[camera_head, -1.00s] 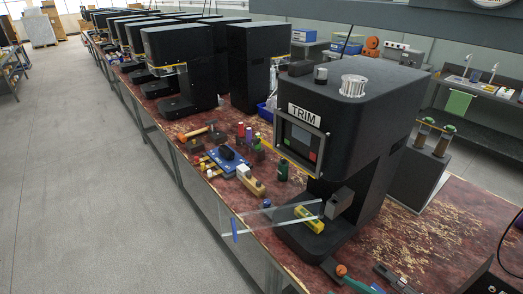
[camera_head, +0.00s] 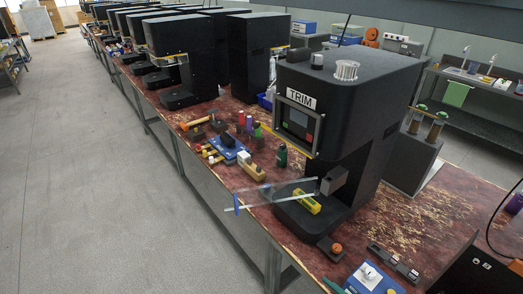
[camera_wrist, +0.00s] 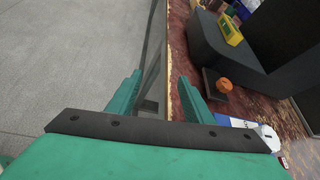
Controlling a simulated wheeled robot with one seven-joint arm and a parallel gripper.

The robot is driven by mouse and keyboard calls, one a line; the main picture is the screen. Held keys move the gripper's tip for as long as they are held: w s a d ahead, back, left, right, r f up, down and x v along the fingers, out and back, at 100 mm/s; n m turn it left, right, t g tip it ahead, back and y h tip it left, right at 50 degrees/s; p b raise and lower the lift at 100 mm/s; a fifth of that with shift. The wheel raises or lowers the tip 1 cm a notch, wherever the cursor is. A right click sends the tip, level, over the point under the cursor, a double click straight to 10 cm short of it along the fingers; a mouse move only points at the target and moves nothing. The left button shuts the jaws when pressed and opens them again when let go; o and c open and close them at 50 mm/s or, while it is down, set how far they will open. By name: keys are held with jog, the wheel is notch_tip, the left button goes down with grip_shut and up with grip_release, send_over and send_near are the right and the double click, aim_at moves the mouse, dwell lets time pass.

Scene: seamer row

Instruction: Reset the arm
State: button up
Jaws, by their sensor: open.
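My gripper (camera_wrist: 158,95) shows in the wrist view with its two teal fingers spread apart and nothing between them. It hangs over the bench's front edge, with grey floor to the left of that edge and the red bench top to the right. A black trimming machine marked TRIM (camera_head: 345,110) stands on the bench in the head view. A yellow block (camera_head: 307,201) sits on its base; the block also shows in the wrist view (camera_wrist: 229,29). A small dark piece with an orange knob (camera_head: 337,247) is in front of the machine, right of my fingers in the wrist view (camera_wrist: 224,85).
A blue box with a white knob (camera_head: 370,277) is near the front of the bench. A clear guard (camera_head: 275,193) sticks out from the machine. Tools and small bottles (camera_head: 282,155) crowd the bench beyond it. The floor (camera_head: 90,180) at left is clear.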

jog(key=s+a+f+n+h, duration=0.6)
jog(key=s+a+f+n, duration=0.35)
jog(key=s, duration=0.25)
jog(key=s+a+r+n+t, duration=0.2)
jog(key=s+a+r+n, duration=0.2)
jog(key=s+r+n, duration=0.3)
jog(key=s+a+r+n+t, duration=0.2)
jog(key=s+a+r+n, duration=0.3)
jog(key=s+r+n, duration=0.3)
jog(key=shift+s+r+n, duration=0.15)
jog(key=shift+r+n, duration=0.35)
jog(key=shift+n, duration=0.75)
